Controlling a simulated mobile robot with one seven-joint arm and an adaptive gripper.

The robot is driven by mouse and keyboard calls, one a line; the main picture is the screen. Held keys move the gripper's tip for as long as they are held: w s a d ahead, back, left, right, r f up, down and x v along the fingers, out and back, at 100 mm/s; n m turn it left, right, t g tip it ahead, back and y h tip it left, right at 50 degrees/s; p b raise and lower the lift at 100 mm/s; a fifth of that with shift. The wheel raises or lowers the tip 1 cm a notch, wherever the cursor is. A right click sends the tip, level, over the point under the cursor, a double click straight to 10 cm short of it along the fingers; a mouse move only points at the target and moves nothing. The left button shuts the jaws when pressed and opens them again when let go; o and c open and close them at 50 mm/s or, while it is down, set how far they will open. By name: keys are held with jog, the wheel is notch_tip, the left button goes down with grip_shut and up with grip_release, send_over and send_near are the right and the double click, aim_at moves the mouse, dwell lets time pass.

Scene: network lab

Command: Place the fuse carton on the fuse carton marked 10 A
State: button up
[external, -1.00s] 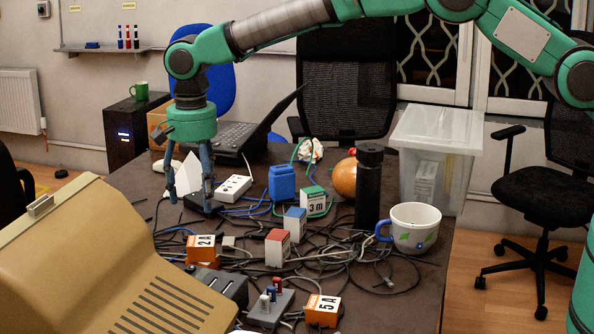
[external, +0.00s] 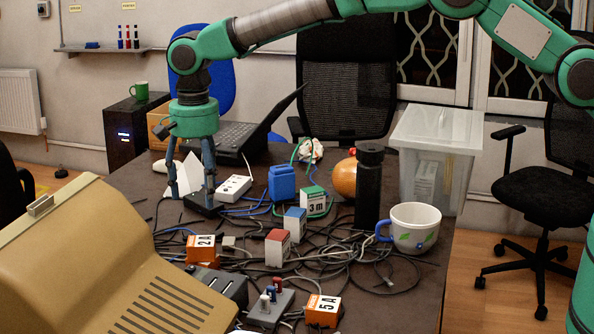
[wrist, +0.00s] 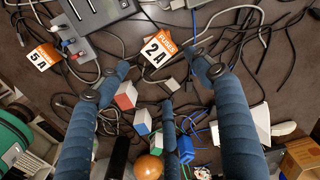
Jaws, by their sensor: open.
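A fuse carton marked 2 A (external: 201,249), orange and white, lies among cables at the left-centre of the table. It also shows in the wrist view (wrist: 161,48), at the top centre. A second fuse carton, marked 5 A (external: 322,311), sits near the front edge; it shows in the wrist view (wrist: 43,58) at the upper left. I cannot make out a carton marked 10 A in either view. My gripper (external: 190,192) is open and empty, fingers pointing down, farther back on the table than both cartons. In the wrist view my gripper's fingertips (wrist: 158,68) stand apart.
Grey switch boxes (external: 268,307), coloured blocks (external: 278,248), a black flask (external: 369,187) and a mug (external: 412,228) stand nearby. Loose cables cover the middle. A white folded card (external: 186,174) stands beside my gripper.

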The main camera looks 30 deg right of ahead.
jog(key=w+d+r+n+t, duration=0.1)
jog(key=w+d+r, duration=0.3)
jog(key=d+r, duration=0.65)
jog(key=w+d+r, duration=0.3)
jog(key=d+r, duration=0.7)
jog(key=d, duration=0.2)
jog(key=s+d+r, duration=0.1)
jog(key=d+r, duration=0.3)
jog(key=d, duration=0.3)
jog(key=s+d+r+n+t+y, duration=0.1)
jog(key=d+r, duration=0.3)
jog(key=d, duration=0.4)
jog(key=s+d+r, duration=0.2)
jog(key=d+r, duration=0.2)
jog(key=d, duration=0.3)
jog(key=s+d+r+n+t, duration=0.1)
jog(key=s+d+r, duration=0.1)
jog(key=s+d, duration=0.7)
jog(key=s+d+r+t, duration=0.15)
jog(key=s+d, duration=0.45)
jog(key=d, duration=0.7)
jog(key=s+d+f, duration=0.3)
jog(key=s+d, duration=0.2)
jog(key=s, duration=0.3)
jog(key=s+d+f+n+t+h, duration=0.1)
jog(key=s+d+f, duration=0.2)
jog(key=s+d, duration=0.3)
jog(key=s, duration=0.3)
jog(key=shift+d+f, duration=0.15)
jog(key=shift+d, duration=0.05)
